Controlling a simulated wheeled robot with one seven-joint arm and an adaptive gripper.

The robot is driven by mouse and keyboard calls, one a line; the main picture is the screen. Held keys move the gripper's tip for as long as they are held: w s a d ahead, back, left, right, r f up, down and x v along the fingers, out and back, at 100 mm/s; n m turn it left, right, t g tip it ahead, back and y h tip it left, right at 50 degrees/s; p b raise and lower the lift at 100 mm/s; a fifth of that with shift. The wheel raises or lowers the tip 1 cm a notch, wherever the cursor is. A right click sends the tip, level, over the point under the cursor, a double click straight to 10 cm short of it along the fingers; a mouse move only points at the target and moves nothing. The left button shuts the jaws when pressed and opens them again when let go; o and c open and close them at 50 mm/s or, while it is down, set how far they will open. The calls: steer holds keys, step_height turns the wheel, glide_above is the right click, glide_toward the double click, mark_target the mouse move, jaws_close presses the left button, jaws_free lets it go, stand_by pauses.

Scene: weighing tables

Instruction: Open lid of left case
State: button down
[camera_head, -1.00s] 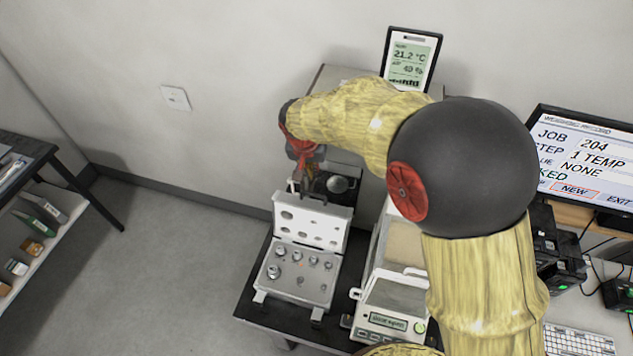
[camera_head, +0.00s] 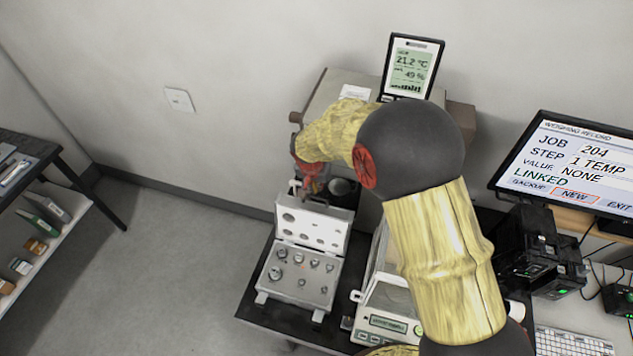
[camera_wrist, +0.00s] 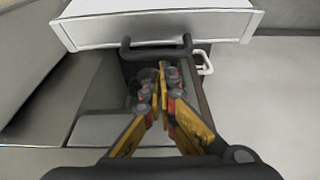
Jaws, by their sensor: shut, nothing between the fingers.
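The left case (camera_head: 293,284) is a silver box on the dark table, with several metal weights seated in its base. Its lid (camera_head: 316,226) stands raised at the back, its white inner side with round recesses facing the front. My gripper (camera_head: 309,186) is behind the top of the lid, partly hidden by the lid and my arm. In the wrist view my gripper (camera_wrist: 163,88) shows its yellow fingers together at the tips, with nothing held. I cannot tell whether it touches the lid.
A balance (camera_head: 389,318) stands right of the case. A grey cabinet (camera_head: 326,92) with a climate display (camera_head: 411,66) is behind. A monitor (camera_head: 575,165) and black boxes (camera_head: 532,243) are at the right. A shelf unit (camera_head: 42,155) is at the far left, with open floor between.

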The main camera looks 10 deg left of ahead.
stand_by(0.3)
steer(key=r+b, duration=0.2)
steer(key=b, duration=0.2)
glide_above(313, 207)
steer(key=shift+s+f, duration=0.1)
steer(key=shift+f, duration=0.15)
steer(key=shift+r, duration=0.1)
